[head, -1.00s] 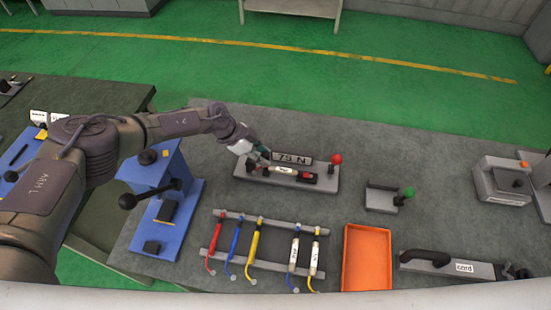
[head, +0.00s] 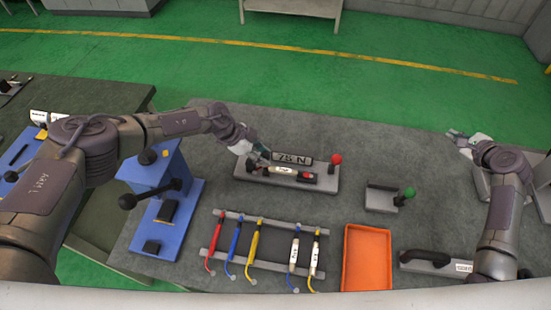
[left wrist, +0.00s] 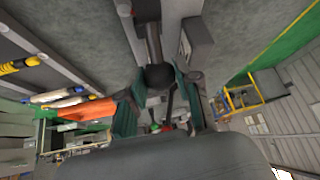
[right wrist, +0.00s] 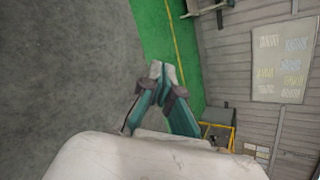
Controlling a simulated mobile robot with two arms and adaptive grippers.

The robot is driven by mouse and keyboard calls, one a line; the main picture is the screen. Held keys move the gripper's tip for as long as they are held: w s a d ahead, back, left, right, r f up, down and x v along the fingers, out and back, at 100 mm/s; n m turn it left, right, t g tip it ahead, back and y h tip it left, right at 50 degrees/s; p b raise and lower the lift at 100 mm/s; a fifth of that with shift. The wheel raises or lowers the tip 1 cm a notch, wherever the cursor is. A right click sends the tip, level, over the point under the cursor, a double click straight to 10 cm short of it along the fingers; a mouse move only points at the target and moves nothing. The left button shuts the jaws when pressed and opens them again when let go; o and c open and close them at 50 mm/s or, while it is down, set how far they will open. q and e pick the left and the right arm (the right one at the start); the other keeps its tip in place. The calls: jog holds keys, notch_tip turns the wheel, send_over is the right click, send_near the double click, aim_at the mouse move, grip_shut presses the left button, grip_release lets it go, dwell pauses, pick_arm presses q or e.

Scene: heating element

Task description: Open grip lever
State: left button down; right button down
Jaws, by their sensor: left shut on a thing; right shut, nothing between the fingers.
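A grey fixture (head: 325,185) on the table carries a "75 N" plate (head: 292,158), a red-knobbed lever (head: 336,159) at its right end and a dark bar with a white label (head: 285,170). My left gripper (head: 262,154) is at the left end of this fixture, shut on a dark part. In the left wrist view a black knob on a rod (left wrist: 160,76) sits between the fingers of my left gripper (left wrist: 162,88). I cannot tell for sure whether it is the grip lever. My right gripper (head: 456,137) is shut and empty, above the table's right side; its fingers meet in the right wrist view (right wrist: 162,80).
A blue press (head: 155,173) stands left of the fixture. Bare table lies between the fixture and my right gripper.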

jog(key=w+a+r+n+g+y, duration=0.1)
jog(key=w+a+y, duration=0.2)
jog(key=a, duration=0.9)
jog(key=w+a+r+n+g+y, duration=0.1)
jog(key=w+a+y, duration=0.2)
jog(key=a, duration=0.9)
jog(key=s+a+f+n+g+y, duration=0.1)
jog(key=s+a+f+n+g, duration=0.25)
jog(key=a, duration=0.75)
jog(key=s+a+f+n+g, duration=0.2)
jog(key=s+a+g, duration=0.2)
jog(key=a, duration=0.6)
jog(key=shift+m, duration=0.25)
jog(key=x, duration=1)
jog(key=shift+s+a, duration=0.1)
jog(key=shift+a, duration=0.15)
